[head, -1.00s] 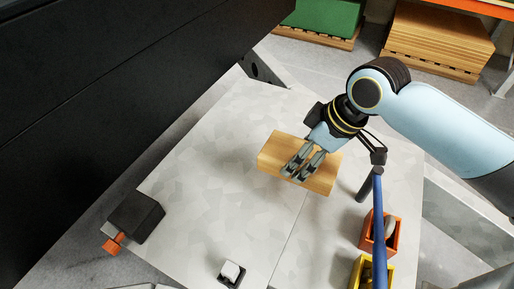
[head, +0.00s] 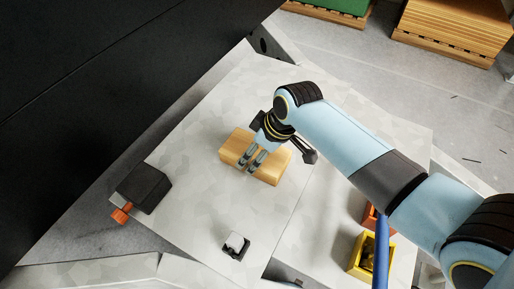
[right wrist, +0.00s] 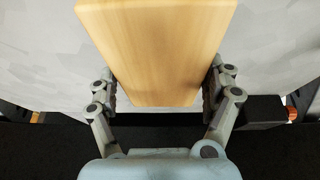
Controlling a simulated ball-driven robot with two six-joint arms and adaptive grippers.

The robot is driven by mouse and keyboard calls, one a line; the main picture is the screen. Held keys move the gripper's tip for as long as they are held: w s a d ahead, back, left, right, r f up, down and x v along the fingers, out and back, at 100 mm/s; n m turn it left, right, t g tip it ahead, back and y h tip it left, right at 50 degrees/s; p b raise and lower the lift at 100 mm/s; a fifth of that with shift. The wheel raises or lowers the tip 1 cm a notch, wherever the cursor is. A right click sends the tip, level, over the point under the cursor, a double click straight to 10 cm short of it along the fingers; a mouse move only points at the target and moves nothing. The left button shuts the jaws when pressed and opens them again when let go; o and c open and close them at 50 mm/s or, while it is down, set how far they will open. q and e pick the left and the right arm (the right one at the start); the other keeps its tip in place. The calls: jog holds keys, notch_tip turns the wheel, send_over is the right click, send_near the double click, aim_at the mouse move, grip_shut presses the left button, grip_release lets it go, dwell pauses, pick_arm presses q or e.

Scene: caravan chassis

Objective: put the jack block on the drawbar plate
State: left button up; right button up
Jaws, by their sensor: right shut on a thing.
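The jack block, a pale wooden block (head: 270,170), shows in the head view over the grey mottled drawbar plate (head: 195,195). My right gripper (head: 254,161) is shut on it, with its fingers across the middle of the block. In the right wrist view the block (right wrist: 155,50) fills the upper middle between the two fingers (right wrist: 159,95). I cannot tell whether its underside touches the plate or hangs a little above it. My left gripper is in neither view.
A black box with an orange end (head: 145,188) sits at the plate's left edge. A small white-and-black piece (head: 236,246) stands near the front. A yellow bin (head: 366,262), an orange bin (head: 370,215) and a blue pole (head: 381,260) are at right. A dark wall (head: 110,90) rises at left.

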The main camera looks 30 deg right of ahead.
jog(key=o, duration=1.3)
jog(key=shift+c, duration=0.2)
jog(key=p+v, duration=0.1)
jog(key=v, duration=1.1)
jog(key=shift+w+r, duration=0.1)
